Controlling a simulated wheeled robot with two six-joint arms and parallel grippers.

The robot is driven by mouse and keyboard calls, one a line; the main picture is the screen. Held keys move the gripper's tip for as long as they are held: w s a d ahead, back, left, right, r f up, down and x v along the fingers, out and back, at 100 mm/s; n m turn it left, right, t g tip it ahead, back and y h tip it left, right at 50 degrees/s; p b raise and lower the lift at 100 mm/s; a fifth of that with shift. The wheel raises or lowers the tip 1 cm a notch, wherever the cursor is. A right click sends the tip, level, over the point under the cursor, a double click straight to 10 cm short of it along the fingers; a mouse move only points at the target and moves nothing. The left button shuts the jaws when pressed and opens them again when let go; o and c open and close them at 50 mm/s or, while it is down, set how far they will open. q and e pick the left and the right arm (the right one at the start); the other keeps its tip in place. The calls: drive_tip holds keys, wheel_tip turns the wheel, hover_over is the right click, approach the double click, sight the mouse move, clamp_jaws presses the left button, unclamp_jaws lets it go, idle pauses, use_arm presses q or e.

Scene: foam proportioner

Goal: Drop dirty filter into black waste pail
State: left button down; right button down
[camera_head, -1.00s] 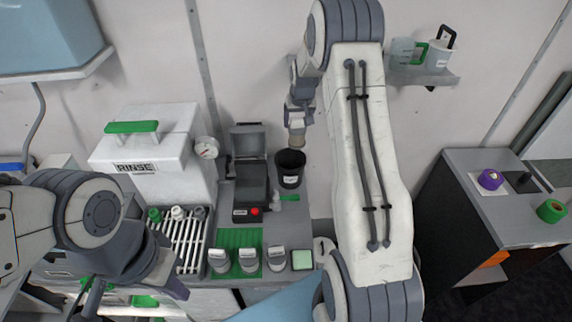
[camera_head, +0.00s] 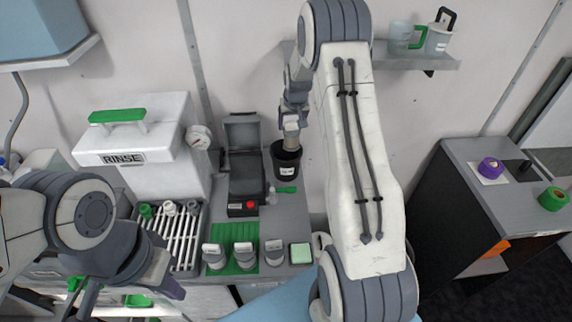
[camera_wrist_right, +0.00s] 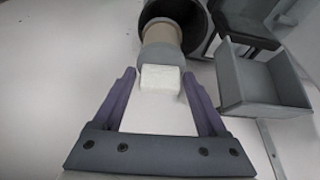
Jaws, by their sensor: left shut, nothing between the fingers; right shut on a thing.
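The black waste pail (camera_head: 287,172) with a white label stands at the back of the counter, right of the black open-lidded device. My right gripper (camera_head: 291,126) points down just above it and is shut on the dirty filter (camera_head: 290,143). The filter's lower end overlaps the pail's mouth. In the right wrist view the filter (camera_wrist_right: 162,56) shows a grey collar, a tan body and a white block between the fingers (camera_wrist_right: 162,84). Its tan end lies within the dark pail rim (camera_wrist_right: 205,22). My left gripper (camera_head: 172,290) is shut and empty at the lower left.
A white RINSE box (camera_head: 135,140) with a green handle and gauge stands left. A black device (camera_head: 246,180) with a red button is beside the pail.

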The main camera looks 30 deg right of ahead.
unclamp_jaws()
drive_tip(key=b+v, duration=0.3)
drive_tip(key=v, duration=0.7)
drive_tip(key=shift+r, duration=0.25)
drive_tip(key=shift+s, duration=0.15)
